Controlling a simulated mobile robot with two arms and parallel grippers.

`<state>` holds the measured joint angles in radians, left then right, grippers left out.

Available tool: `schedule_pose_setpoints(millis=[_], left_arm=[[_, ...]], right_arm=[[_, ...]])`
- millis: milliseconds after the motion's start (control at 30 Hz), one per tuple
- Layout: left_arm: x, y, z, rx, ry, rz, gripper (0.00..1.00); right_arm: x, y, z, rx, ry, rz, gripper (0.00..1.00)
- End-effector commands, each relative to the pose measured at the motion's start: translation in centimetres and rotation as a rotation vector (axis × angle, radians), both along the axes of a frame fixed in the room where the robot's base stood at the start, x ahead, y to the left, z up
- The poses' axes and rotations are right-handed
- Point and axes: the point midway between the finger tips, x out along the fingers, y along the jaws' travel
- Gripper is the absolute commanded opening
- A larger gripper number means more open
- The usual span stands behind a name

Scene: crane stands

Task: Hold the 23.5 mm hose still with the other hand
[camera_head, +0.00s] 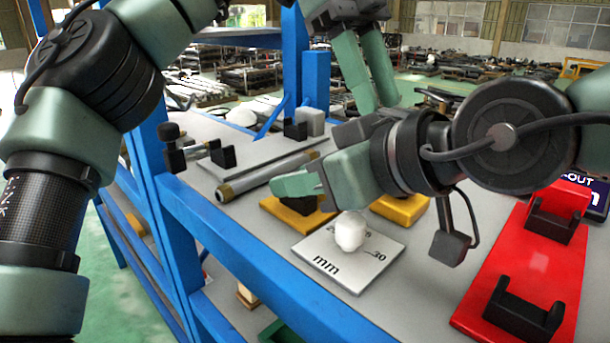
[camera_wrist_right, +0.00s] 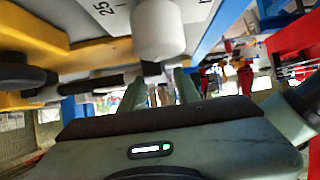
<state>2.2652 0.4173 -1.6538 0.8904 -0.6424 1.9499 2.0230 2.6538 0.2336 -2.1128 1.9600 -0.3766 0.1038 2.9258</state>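A grey tube with brass-coloured ends (camera_head: 262,177), which looks like the hose, lies slantwise on the grey shelf. No size marking on it is readable. My right gripper (camera_head: 285,186) comes in from the right, its fingertips beside the tube's near side; contact is unclear. In the right wrist view its fingers (camera_wrist_right: 161,92) stand apart with nothing between them. My left gripper (camera_head: 378,105) points down behind my right wrist. Its fingers show a narrow gap, with the tips partly hidden and no held object visible. A white knob (camera_head: 349,231) stands on a plate marked "mm" (camera_head: 325,262).
Yellow blocks (camera_head: 400,209) flank my right gripper. A red base with black cradles (camera_head: 535,255) stands at the right. Black holders (camera_head: 222,154) stand on a plate behind the tube. A blue post (camera_head: 163,160) and the blue shelf edge (camera_head: 230,257) border the shelf.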

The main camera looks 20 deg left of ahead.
Motion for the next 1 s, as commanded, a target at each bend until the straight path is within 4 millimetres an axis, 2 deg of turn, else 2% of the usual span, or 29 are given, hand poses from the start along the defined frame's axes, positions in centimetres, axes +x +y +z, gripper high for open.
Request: schedule_pose_setpoints(millis=[33, 100, 1000], left_arm=[[0.0, 0.0, 0.0, 0.0, 0.0, 0.0, 0.36], [0.0, 0.0, 0.0, 0.0, 0.0, 0.0, 0.36], [0.0, 0.01, 0.0, 0.0, 0.0, 0.0, 0.36]], right_arm=[[0.0, -0.01, 0.0, 0.0, 0.0, 0.0, 0.14], [-0.01, -0.02, 0.0, 0.0, 0.0, 0.0, 0.0], [-0.03, -0.04, -0.04, -0.002, 0.001, 0.0, 0.0]])
